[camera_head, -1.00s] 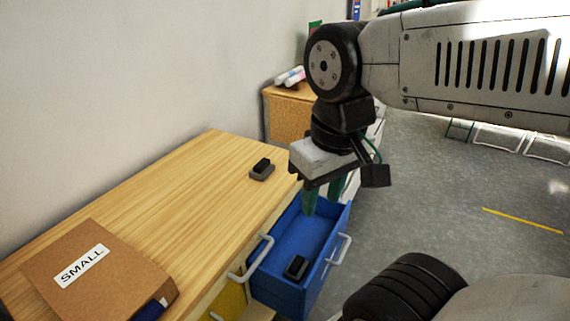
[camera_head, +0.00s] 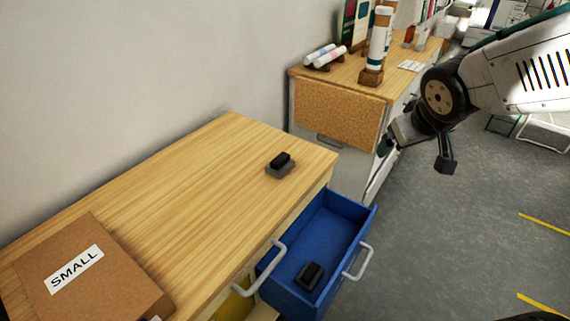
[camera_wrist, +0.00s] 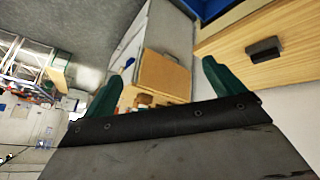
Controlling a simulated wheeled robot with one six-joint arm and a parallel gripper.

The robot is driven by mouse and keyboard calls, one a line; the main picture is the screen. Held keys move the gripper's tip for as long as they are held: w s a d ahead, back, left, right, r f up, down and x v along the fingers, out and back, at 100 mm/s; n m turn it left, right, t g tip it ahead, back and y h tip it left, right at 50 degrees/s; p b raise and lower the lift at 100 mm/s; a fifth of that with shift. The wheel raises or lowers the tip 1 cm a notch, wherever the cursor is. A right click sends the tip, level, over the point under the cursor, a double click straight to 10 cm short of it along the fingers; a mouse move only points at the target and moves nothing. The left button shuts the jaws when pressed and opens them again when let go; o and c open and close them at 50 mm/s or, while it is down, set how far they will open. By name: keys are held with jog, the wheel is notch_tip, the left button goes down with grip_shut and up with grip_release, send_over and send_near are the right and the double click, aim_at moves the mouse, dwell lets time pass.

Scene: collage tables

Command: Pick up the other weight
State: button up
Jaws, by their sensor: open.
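One weight (camera_head: 280,163), a small black block on a grey base, sits on the far right part of the wooden tabletop (camera_head: 180,180). It also shows in the wrist view (camera_wrist: 263,48), right of the fingers. A second dark weight (camera_head: 310,275) lies in the front end of the open blue drawer (camera_head: 318,225). My gripper (camera_head: 388,150) is open and empty, in the air to the right of the table and beyond the drawer. In the wrist view its two green fingers (camera_wrist: 160,82) are spread apart with no object held between them.
A brown box (camera_head: 85,275) labelled SMALL lies on the near left of the table. A second cabinet (camera_head: 335,115) behind holds rolled papers (camera_head: 325,57) and an upright cylinder (camera_head: 378,45). The grey floor on the right is open.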

jog(key=w+a+f+n+t+y, duration=0.1)
jog(key=w+a+f+n, duration=0.15)
jog(key=w, duration=0.25)
jog(key=n+t+y, duration=0.1)
jog(key=n+y, duration=0.3)
jog(key=y, duration=0.3)
send_near(284, 159)
jog(key=w+d, duration=0.3)
jog(key=shift+w+d+f, duration=0.3)
jog(key=shift+d, duration=0.1)
jog(key=a+y, duration=0.1)
jog(key=a+f+n+y, duration=0.1)
jog(key=a, duration=0.1)
jog(key=s+a+f+g+y, duration=0.1)
jog(key=shift+a+f, duration=0.15)
jog(key=shift+a, duration=0.2)
jog(key=x, duration=0.7)
jog(key=shift+w+a+f, duration=0.15)
jog(key=shift+w+f, duration=0.1)
jog(key=shift+f, duration=0.1)
jog(key=c, duration=1.5)
jog(key=shift+o, duration=0.2)
jog(key=shift+r, duration=0.2)
